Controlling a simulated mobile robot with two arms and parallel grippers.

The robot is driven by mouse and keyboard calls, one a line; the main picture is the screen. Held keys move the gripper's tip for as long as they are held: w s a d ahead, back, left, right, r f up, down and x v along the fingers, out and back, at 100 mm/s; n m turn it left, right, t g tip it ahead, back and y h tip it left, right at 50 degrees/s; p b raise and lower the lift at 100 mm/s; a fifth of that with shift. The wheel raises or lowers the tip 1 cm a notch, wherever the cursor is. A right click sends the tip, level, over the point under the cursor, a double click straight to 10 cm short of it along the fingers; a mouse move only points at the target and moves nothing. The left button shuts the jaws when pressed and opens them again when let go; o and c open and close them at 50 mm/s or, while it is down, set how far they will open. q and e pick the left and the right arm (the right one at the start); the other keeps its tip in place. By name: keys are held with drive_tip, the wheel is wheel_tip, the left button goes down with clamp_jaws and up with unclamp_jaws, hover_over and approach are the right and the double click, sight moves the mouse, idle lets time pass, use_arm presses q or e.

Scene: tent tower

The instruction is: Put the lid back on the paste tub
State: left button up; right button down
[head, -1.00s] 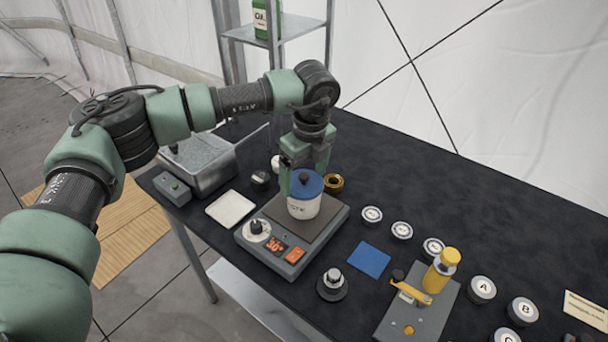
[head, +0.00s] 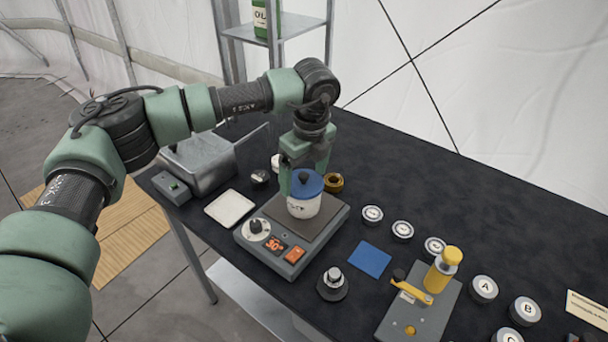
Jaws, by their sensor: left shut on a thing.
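The paste tub (head: 303,208) is a white cup with dark print, standing on the dark plate of a grey heater (head: 270,238). The blue lid (head: 307,186) with a dark knob sits over the tub's top; I cannot tell whether it is fully seated. My left gripper (head: 304,178) points down from above and is shut on the lid's knob. Its fingers partly hide the knob and the lid's back edge. My right gripper is not in view.
A brass ring (head: 334,182) lies just behind the tub. A white tile (head: 230,209) and a metal basin (head: 198,163) are to the left. A blue square (head: 370,259), round tins (head: 484,289) and a yellow-handled press (head: 430,290) are to the right. The table's back right is clear.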

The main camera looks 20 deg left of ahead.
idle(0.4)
use_arm(q)
drive_tip(key=o, duration=1.1)
drive_tip(key=shift+o, duration=0.2)
drive_tip(key=shift+r, duration=0.1)
drive_tip(key=shift+r+p, duration=1.5)
drive_tip(key=shift+r, duration=1.95)
clamp_jaws()
